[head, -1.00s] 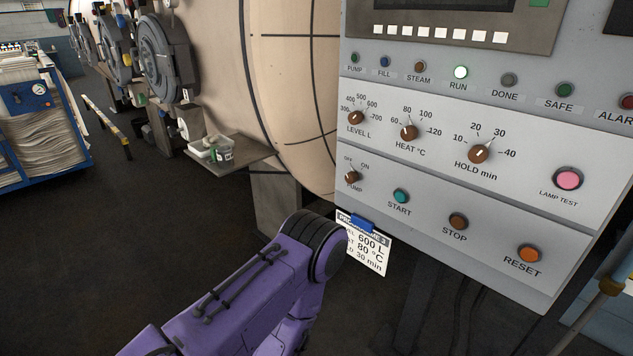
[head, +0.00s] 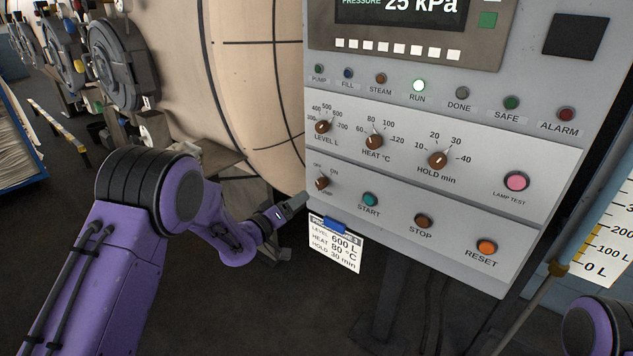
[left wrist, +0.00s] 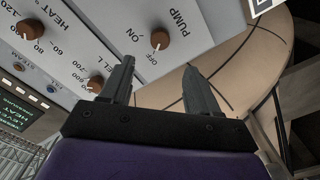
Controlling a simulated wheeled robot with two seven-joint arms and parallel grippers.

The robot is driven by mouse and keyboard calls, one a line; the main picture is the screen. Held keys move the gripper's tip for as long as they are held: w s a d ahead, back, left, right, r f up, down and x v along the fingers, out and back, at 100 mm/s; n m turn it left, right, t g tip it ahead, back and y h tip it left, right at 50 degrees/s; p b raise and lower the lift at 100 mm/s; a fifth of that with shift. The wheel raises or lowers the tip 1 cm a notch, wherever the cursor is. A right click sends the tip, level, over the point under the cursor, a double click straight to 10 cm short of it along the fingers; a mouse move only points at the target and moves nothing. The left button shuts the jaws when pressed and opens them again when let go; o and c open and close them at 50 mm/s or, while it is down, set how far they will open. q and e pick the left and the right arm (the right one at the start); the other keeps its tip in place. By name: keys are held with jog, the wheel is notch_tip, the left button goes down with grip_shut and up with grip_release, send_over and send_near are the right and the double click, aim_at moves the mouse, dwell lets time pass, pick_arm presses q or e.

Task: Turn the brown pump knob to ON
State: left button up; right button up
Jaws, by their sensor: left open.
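The brown pump knob (head: 322,183) is at the lower left of the grey control panel, under its OFF and ON labels. In the left wrist view the knob (left wrist: 160,39) shows just beyond the fingertips, and its thin pointer appears to face OFF. My left gripper (head: 297,203) is beside the panel's left edge, just left of and below the knob, apart from it. In the left wrist view the gripper (left wrist: 158,68) is open, with nothing between its two fingers. My right gripper is out of view.
The level knob (head: 322,127) sits above the pump knob and the START button (head: 370,199) to its right. A white programme card (head: 336,246) with a blue clip hangs under the panel. The RUN lamp (head: 418,86) glows. A large beige vessel (head: 240,60) stands behind.

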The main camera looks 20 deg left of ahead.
aim_at(319, 185)
pick_arm(q)
jog(key=p+x, duration=0.1)
jog(key=x, duration=0.9)
jog(key=shift+w+d+p, duration=0.15)
jog(key=shift+w+p, duration=0.1)
jog(key=shift+p, duration=0.05)
jog(key=shift+f, duration=0.1)
jog(key=c, duration=1)
